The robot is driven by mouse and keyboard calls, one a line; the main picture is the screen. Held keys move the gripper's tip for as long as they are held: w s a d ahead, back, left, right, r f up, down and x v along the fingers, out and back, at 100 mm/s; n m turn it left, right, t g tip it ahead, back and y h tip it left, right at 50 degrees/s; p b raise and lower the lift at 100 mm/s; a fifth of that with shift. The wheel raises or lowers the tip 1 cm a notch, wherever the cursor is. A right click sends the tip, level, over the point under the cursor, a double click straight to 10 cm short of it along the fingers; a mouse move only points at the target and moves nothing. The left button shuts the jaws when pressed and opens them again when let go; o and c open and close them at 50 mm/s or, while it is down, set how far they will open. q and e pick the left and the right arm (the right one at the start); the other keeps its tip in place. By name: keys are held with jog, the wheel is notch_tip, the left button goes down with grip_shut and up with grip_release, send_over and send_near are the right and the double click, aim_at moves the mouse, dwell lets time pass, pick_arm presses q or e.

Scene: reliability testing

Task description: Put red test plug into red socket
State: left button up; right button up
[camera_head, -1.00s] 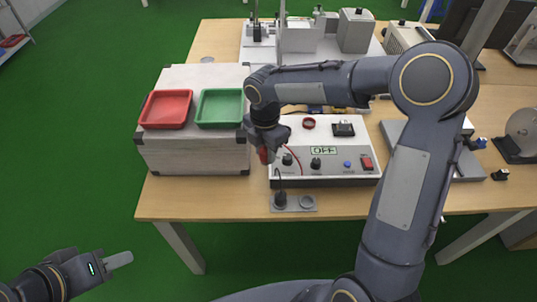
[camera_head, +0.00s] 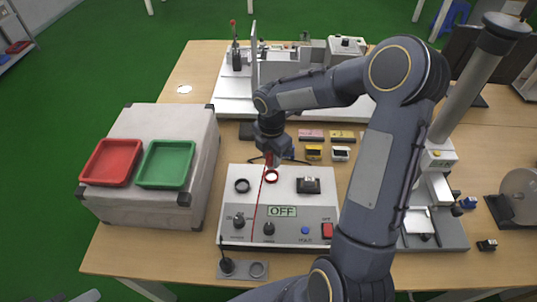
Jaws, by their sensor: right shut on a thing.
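The white test box (camera_head: 283,239) carries a red-ringed socket (camera_head: 271,177) and a black-ringed socket (camera_head: 242,186) near its back edge. My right gripper (camera_head: 270,157) is shut on the red test plug (camera_head: 268,161), just above the red socket in the picture. The fingers and part of the plug are hard to make out. Whether the plug's tip touches the socket cannot be told. A thin red wire (camera_head: 258,210) runs from the plug across the box front. Only a bit of my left gripper (camera_head: 87,296) shows at the bottom left edge.
A black plug (camera_head: 227,265) stands in a small holder with an empty round seat (camera_head: 257,269) in front of the box. A red tray (camera_head: 110,162) and a green tray (camera_head: 166,164) lie on a grey case (camera_head: 201,170) at left. Small coloured items lie behind the box.

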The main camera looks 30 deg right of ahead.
aim_at(271, 166)
jog(key=shift+f+b, duration=1.7)
jog(key=shift+f, duration=0.7)
jog(key=shift+r, duration=0.1)
jog(key=shift+f, duration=0.65)
jog(key=o, duration=0.5)
jog(key=shift+o, duration=1.1)
notch_tip(271, 166, up, 11)
jog(key=p, duration=0.9)
